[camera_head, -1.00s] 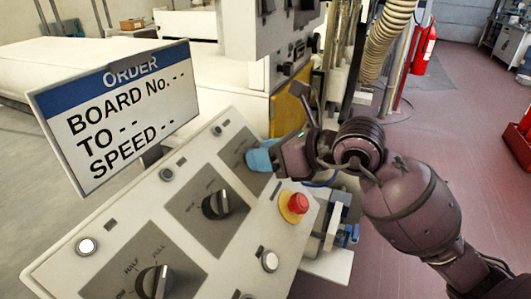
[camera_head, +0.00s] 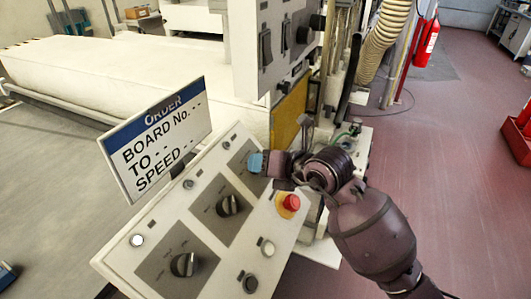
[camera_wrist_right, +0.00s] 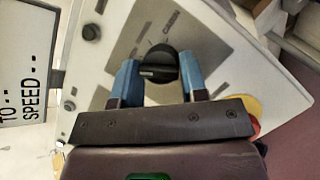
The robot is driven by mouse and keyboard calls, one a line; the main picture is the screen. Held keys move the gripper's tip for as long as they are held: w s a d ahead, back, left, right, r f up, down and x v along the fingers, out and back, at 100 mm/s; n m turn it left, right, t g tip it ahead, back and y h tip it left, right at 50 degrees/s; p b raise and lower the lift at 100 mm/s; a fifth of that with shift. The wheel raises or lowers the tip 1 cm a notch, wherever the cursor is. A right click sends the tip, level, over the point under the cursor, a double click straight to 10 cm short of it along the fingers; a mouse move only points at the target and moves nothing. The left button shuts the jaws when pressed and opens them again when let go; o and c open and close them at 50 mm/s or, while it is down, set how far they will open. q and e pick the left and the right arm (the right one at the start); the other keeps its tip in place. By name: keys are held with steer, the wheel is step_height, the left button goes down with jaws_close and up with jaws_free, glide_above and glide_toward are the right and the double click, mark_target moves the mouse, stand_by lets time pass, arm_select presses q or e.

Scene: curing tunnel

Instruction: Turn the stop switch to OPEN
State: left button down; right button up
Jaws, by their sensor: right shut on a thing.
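The stop switch (camera_wrist_right: 158,65) is a black round knob with a raised bar on a grey plate. It shows in the right wrist view between the blue fingers of my right gripper (camera_wrist_right: 158,72), which is shut on it. The bar lies roughly across the picture, from finger to finger. Lettering on the plate is too blurred to read surely. In the head view my right gripper (camera_head: 257,163) is at the far plate of the sloping control panel (camera_head: 217,262), and its fingers hide the knob. My left gripper is not in view.
Two other black knobs, a middle one (camera_head: 229,204) and a near one (camera_head: 184,264), sit on the panel. An order sign (camera_head: 155,140) stands along the panel's left edge. Open floor (camera_head: 455,190) lies right.

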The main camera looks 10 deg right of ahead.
steer(key=shift+m+h+p, duration=0.4)
steer(key=shift+m+p, duration=0.45)
steer(key=shift+m, duration=0.05)
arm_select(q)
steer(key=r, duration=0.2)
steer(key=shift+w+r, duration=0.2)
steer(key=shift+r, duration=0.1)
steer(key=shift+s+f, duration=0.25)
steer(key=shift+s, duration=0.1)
arm_select(e)
steer(key=o, duration=0.9)
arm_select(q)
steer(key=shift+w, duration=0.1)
arm_select(e)
steer(key=shift+s, duration=0.1)
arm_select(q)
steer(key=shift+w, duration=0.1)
arm_select(e)
steer(key=v, duration=1)
steer(key=shift+s+d, duration=0.25)
steer(key=shift+r, duration=0.1)
